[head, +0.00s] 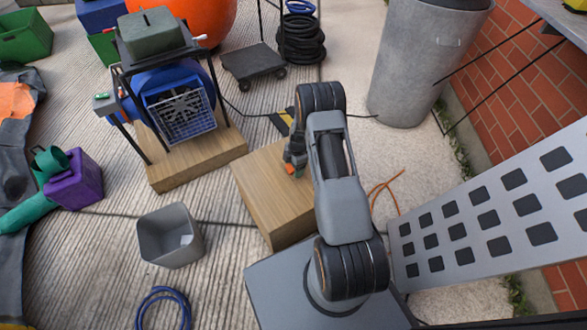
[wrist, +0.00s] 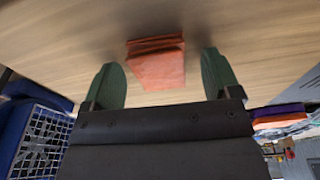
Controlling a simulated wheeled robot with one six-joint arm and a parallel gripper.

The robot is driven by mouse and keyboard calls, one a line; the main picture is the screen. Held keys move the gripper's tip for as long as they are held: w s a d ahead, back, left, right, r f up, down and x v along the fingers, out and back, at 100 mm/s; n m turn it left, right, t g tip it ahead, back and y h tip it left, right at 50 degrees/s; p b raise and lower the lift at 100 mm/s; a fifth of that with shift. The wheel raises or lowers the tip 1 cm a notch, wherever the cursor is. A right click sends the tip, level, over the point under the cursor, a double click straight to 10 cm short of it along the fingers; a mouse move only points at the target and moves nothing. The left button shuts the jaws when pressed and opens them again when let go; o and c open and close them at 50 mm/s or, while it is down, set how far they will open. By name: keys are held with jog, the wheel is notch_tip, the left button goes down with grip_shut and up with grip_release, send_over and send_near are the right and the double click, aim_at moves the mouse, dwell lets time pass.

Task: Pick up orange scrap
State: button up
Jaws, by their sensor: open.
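The orange scrap (wrist: 156,64) is a small folded orange piece on the light wooden surface, seen in the wrist view. In the head view a bit of orange (head: 291,169) shows beside my gripper on the wooden block (head: 262,205). My gripper (wrist: 160,78) is open, with one green finger on each side of the scrap. Gaps show between the scrap and both fingers. In the head view my arm hides much of the gripper (head: 296,158) and part of the block top.
A blue blower (head: 180,100) on a wooden base stands left of the block. A grey bin (head: 170,236) with a pale scrap inside is at front left. A hose coil (head: 163,308), a platform dolly (head: 252,64) and a metal trash can (head: 420,60) stand around. A perforated panel (head: 490,205) is at right.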

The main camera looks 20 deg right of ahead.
jog(key=shift+c, duration=0.4)
jog(key=c, duration=0.9)
